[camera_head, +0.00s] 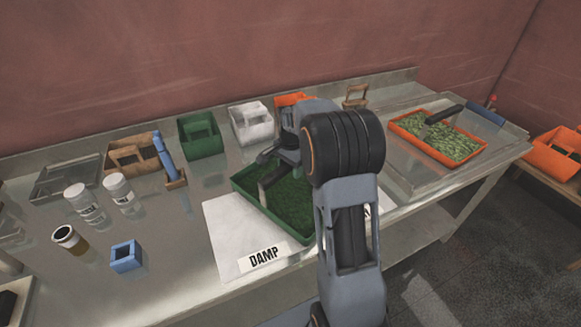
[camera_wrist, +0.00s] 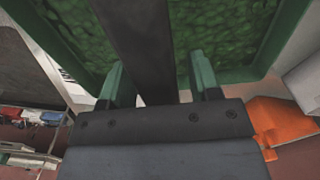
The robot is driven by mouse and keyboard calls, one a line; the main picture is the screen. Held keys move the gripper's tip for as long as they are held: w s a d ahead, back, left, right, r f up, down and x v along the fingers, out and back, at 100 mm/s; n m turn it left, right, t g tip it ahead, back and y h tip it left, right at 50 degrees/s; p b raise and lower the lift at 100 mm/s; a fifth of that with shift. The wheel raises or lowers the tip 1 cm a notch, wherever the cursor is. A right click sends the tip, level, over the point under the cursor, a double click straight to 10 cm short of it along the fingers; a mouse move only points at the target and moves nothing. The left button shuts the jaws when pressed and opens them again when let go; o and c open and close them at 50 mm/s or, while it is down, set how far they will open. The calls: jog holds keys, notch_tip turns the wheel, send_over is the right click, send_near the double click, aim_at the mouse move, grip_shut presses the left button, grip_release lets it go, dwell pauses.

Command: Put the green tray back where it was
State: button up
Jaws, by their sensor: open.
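The green tray (camera_head: 262,213) holds dark green granular stuff and sits on the table, over the white mat with the DAMP label (camera_head: 264,256). My gripper (camera_head: 266,170) is open over the tray's far left side. Part of the tray is hidden behind my arm. In the wrist view the tray's rim (camera_wrist: 236,75) and its contents fill the upper part, just beyond the open fingers of my gripper (camera_wrist: 162,80). A dark bar crosses between the fingers. I cannot tell whether the fingers touch the tray.
A green bin (camera_head: 201,136) and a white bin (camera_head: 251,124) stand behind the tray. Jars (camera_head: 120,192) and a blue holder (camera_head: 126,257) stand left. An orange tray (camera_head: 472,157) with green pieces and a scoop is right. The white mat (camera_head: 226,232) has bare room left of the tray.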

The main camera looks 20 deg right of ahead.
notch_tip(320, 180, up, 12)
jog(key=shift+f+b, duration=0.25)
jog(key=shift+b, duration=0.2)
jog(key=s+a+r+n+t, duration=0.25)
jog(key=s+a+n, duration=0.35)
jog(key=s, duration=0.4)
jog(key=s+a+f+n+t, duration=0.1)
jog(key=s+a+f+n, duration=0.1)
jog(key=s, duration=0.3)
jog(key=s+a+f+n+t, duration=0.1)
jog(key=s+a+f+n, duration=0.1)
jog(key=s+n, duration=0.3)
jog(key=shift+s+a+f+n, duration=0.3)
jog(key=shift+s+f, duration=0.2)
jog(key=shift+s, duration=0.3)
jog(key=shift+d, duration=0.1)
jog(key=shift+c, duration=0.2)
